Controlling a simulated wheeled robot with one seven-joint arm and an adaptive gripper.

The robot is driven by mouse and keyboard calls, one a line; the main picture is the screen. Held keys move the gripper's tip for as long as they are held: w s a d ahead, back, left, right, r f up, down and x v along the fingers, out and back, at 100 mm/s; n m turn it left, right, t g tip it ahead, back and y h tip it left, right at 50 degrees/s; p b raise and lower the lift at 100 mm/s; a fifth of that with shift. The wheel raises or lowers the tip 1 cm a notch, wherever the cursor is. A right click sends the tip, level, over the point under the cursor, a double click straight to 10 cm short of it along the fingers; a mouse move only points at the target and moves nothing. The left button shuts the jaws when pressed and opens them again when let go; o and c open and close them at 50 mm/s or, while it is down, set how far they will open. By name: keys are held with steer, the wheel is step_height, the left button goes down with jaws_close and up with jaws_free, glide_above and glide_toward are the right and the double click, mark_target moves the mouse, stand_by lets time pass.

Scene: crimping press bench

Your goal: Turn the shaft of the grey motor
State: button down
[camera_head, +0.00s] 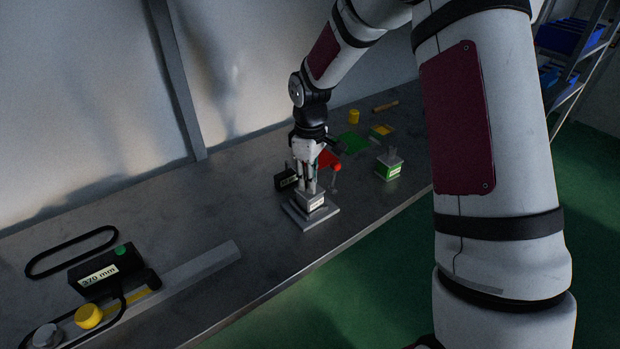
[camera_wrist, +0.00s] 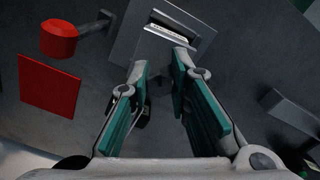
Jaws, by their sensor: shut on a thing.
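The grey motor (camera_head: 312,201) is a small block with a white label, on a square grey base plate (camera_head: 294,214) near the front edge of the bench. In the wrist view, its labelled block (camera_wrist: 178,32) and plate (camera_wrist: 122,48) show at the top centre. My gripper (camera_head: 310,189) points down right over the motor. In the wrist view, its teal-padded fingers (camera_wrist: 158,70) are closed in on the shaft at the motor's top. The shaft is mostly hidden between the fingertips, so its turn angle cannot be seen.
A black box (camera_head: 285,180) and a red part (camera_head: 328,160) stand close behind the gripper. A green-labelled motor (camera_head: 389,168) is to the right. At left are a "370 mm" box (camera_head: 105,271), a black belt (camera_head: 72,251) and a grey rail (camera_head: 203,266). The bench between is clear.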

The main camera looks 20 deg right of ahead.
steer(key=shift+n, duration=0.3)
steer(key=c, duration=1.5)
jaws_free()
steer(key=shift+r, duration=0.1)
step_height(320, 180, up, 12)
steer(key=shift+f, duration=0.1)
